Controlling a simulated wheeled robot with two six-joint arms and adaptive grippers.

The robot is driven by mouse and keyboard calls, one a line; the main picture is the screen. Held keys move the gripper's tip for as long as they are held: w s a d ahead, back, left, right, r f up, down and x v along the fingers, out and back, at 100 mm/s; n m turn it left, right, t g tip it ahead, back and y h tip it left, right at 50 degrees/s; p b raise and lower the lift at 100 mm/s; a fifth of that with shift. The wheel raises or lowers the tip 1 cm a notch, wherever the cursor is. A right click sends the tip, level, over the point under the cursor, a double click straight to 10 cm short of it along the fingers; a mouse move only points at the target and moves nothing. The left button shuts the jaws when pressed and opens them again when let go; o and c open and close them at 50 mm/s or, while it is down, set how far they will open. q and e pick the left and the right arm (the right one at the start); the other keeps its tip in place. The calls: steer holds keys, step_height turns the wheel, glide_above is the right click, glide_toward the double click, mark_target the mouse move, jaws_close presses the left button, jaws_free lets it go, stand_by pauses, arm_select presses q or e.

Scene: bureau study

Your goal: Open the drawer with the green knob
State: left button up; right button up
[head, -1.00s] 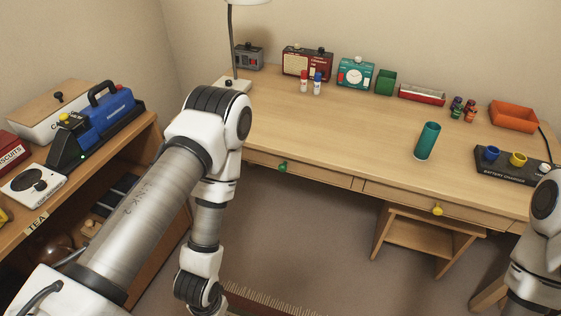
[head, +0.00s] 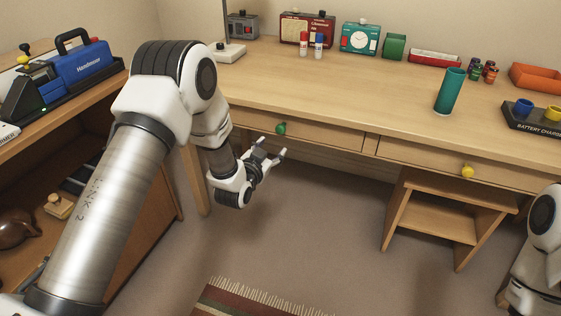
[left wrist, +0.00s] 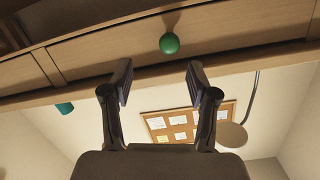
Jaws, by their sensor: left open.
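The green knob (head: 281,128) is on the front of the left desk drawer (head: 325,134), which is closed. My left gripper (head: 272,150) is open and empty, just below and in front of the green knob. In the left wrist view the green knob (left wrist: 169,43) shows beyond the two fingertips, roughly midway between them and apart from them. The drawer front (left wrist: 230,35) spans the top of that view. My right arm (head: 541,230) shows only in part at the right edge, and its gripper is not in view.
A second drawer with a yellow knob (head: 467,171) is to the right. A green cylinder (head: 449,92) stands on the desktop (head: 330,80), near a battery charger (head: 535,118). A stool (head: 440,215) stands under the desk. A shelf unit (head: 60,130) stands left of my left arm.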

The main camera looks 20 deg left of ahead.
mark_target(279, 131)
arm_select(q)
steer(key=shift+t, duration=0.9)
steer(key=w+b, duration=0.2)
steer(key=b, duration=0.1)
steer(key=w+a+b, duration=0.1)
steer(key=w+b, duration=0.1)
steer(key=b, duration=0.1)
steer(key=shift+f, duration=0.2)
steer(key=w+b, duration=0.1)
steer(key=w, duration=0.5)
steer(key=shift+f+b, duration=0.1)
steer(key=shift+b, duration=0.25)
steer(key=shift+w, duration=0.35)
arm_select(e)
step_height(279, 131, down, 12)
arm_select(q)
steer(key=shift+c, duration=0.3)
arm_select(e)
steer(key=shift+r, duration=0.1)
arm_select(q)
jaws_close()
